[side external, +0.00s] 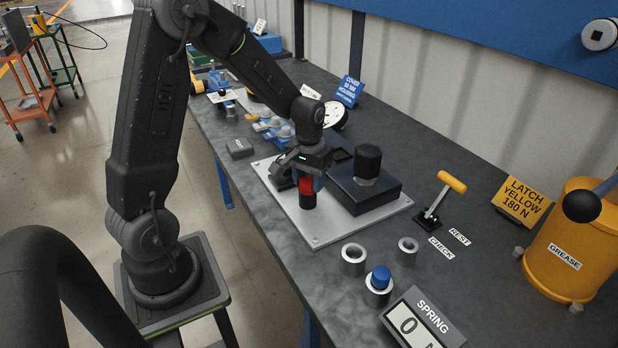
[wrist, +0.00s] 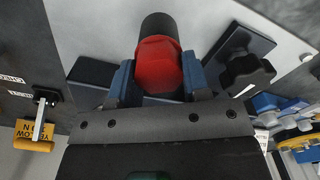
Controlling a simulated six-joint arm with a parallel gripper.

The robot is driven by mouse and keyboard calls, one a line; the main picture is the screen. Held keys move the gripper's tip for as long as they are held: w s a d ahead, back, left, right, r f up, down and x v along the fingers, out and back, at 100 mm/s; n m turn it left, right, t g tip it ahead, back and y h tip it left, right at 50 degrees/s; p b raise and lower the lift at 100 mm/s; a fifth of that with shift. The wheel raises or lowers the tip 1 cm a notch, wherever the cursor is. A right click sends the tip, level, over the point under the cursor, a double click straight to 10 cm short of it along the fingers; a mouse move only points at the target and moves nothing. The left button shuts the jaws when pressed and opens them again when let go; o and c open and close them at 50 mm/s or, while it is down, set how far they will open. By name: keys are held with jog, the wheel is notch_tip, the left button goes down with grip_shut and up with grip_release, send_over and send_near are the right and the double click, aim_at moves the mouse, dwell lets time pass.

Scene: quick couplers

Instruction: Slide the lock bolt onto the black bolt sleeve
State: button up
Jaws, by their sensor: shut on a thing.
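My gripper (side external: 303,170) is shut on a red part, which I take to be the lock bolt (side external: 306,185). In the wrist view the red part (wrist: 158,64) sits between the two blue fingers of my gripper (wrist: 158,80). A black cylinder (side external: 309,201), likely the bolt sleeve, shows directly below the red part, over the pale plate. It also shows beyond the red part in the wrist view (wrist: 159,27). I cannot tell whether the two are separate or joined, nor whether the cylinder touches the plate.
A black block (side external: 362,198) with a dark hexagonal knob (side external: 367,160) stands close right of my gripper on the pale plate (side external: 318,240). Metal rings (side external: 353,260), a blue-capped part (side external: 380,278) and a yellow-handled lever (side external: 438,200) stand toward the front right.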

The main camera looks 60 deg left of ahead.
aim_at(309, 178)
jog(key=o, duration=0.9)
notch_tip(309, 178, up, 14)
jog(key=shift+f, duration=0.1)
jog(key=s+d+r+m+t, duration=0.2)
jog(key=s+d+m, duration=0.1)
jog(key=s+d, duration=0.4)
jog(key=s+d+r+m+t, duration=0.1)
jog(key=s+d+m+t, duration=0.2)
jog(key=s+d, duration=0.4)
jog(key=shift+s+r+t, duration=0.3)
jog(key=shift+s+r, duration=0.1)
jog(key=shift+s, duration=0.2)
